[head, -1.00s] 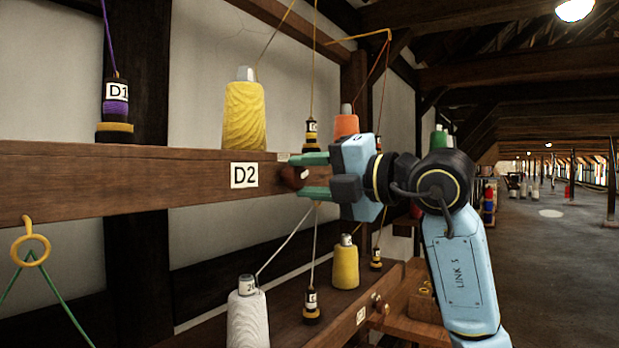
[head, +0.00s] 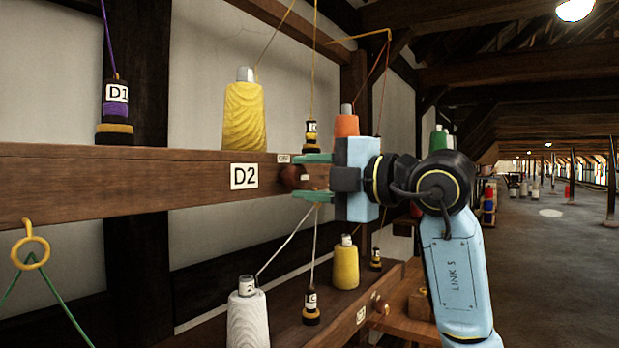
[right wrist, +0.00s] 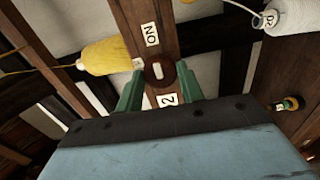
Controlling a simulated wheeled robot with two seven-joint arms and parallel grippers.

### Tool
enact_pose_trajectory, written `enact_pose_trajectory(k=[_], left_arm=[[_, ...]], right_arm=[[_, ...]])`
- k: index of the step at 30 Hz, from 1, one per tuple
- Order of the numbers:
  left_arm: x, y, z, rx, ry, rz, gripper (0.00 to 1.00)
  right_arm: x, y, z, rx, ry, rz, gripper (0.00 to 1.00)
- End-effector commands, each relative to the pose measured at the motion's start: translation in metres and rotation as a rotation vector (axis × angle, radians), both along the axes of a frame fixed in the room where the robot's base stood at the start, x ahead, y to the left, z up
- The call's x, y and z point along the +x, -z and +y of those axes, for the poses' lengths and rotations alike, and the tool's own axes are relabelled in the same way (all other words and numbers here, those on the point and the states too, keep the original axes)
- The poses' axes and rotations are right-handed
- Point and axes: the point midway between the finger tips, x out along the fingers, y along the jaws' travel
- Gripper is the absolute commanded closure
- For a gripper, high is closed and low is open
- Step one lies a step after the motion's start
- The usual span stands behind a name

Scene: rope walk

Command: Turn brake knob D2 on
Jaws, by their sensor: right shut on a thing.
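The brake knob (head: 291,177) is a round dark red-brown knob on the wooden beam (head: 100,190), just right of the white D2 plate (head: 244,176). My right gripper (head: 312,177) is shut on it, one green finger above and one below. In the right wrist view the knob (right wrist: 158,73) sits between the two fingertips. A small OFF plate (head: 283,158) is above the knob. In the head view my gripper hides the ON plate. My left gripper is out of view.
A yellow cone of yarn (head: 244,115) stands on the beam above the D2 plate. A white cone (head: 248,315) and a yellow cone (head: 345,265) stand on the lower shelf. The aisle at the right is open floor.

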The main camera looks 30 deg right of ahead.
Motion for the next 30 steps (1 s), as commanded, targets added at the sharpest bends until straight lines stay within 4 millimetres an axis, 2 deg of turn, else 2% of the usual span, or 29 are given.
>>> enact_pose_trajectory(k=[5, 6, 11, 22, 26, 30], left_arm=[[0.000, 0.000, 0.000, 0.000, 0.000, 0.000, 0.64], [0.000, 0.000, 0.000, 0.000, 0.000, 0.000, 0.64], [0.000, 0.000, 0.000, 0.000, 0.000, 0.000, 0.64], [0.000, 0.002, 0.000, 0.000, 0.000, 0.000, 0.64], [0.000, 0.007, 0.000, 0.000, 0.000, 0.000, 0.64], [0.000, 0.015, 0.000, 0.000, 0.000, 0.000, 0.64]], right_arm=[[0.000, 0.000, 0.000, 0.002, 0.000, 0.001, 0.85], [0.000, 0.000, 0.000, 0.001, 0.000, 0.002, 0.61], [0.000, 0.000, 0.000, 0.001, 0.000, 0.000, 0.41], [-0.005, 0.000, -0.003, -0.001, 0.001, -0.001, 0.41], [-0.022, 0.001, -0.010, -0.003, 0.003, -0.003, 0.41], [-0.052, 0.002, -0.022, -0.003, 0.004, -0.005, 0.41]])
